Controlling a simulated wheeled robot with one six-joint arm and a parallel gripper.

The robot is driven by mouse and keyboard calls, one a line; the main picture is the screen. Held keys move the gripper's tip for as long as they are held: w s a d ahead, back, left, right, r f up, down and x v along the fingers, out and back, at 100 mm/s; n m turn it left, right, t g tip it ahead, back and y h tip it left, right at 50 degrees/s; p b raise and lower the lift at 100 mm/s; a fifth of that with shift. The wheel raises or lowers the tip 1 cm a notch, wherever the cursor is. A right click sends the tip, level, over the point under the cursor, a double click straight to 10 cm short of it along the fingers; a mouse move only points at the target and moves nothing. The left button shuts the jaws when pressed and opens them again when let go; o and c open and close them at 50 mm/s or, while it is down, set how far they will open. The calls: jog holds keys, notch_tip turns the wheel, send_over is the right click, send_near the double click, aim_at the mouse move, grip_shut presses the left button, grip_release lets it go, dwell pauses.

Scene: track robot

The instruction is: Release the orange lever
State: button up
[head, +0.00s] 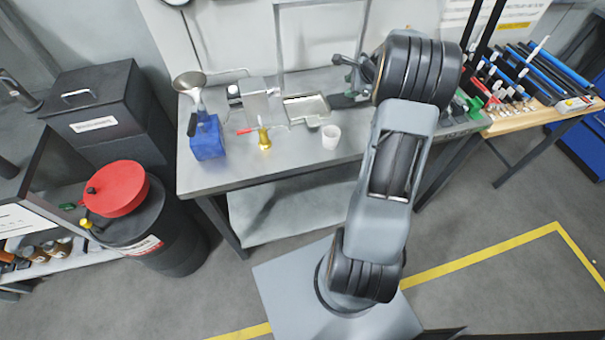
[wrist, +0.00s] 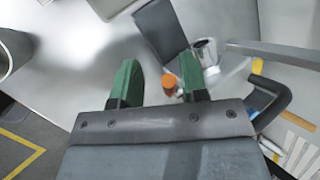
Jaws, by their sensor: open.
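In the wrist view, an orange rounded piece (wrist: 169,84), likely the end of the orange lever, shows between the two green fingers of my gripper (wrist: 158,64), nearer the right finger. The fingers are apart, and I see nothing clasped between them. I cannot tell whether the right finger touches the orange piece. The rest of the lever is hidden or too small to make out. In the head view my arm reaches over the workbench (head: 290,165) and its wrist hides much of the area around the gripper; I cannot pick out the orange lever there.
A white cup (head: 331,136), a brass valve (head: 264,139) with a red handle and a blue container (head: 207,139) stand on the bench. In the wrist view a dark plate (wrist: 160,30) and a shiny cylinder (wrist: 207,50) lie beyond the fingers. A black drum (head: 170,235) stands left.

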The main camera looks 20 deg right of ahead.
jog(key=v, duration=1.2)
jog(key=s+a+f+n+g+b, duration=0.1)
jog(key=s+a+f+n+b, duration=0.15)
jog(key=a+n+b, duration=0.4)
jog(key=s+a+f+n+g+b, duration=0.1)
jog(key=s+a+f+n, duration=0.2)
jog(key=a, duration=0.6)
jog(key=s+a+f+n+g+h+b, duration=0.1)
jog(key=s+a+f+n+b, duration=0.5)
jog(key=s+a+f+n, duration=0.3)
jog(key=shift+a+f+n+g, duration=0.4)
jog(key=shift+a+f+n, duration=0.25)
jog(key=shift+a+f, duration=0.35)
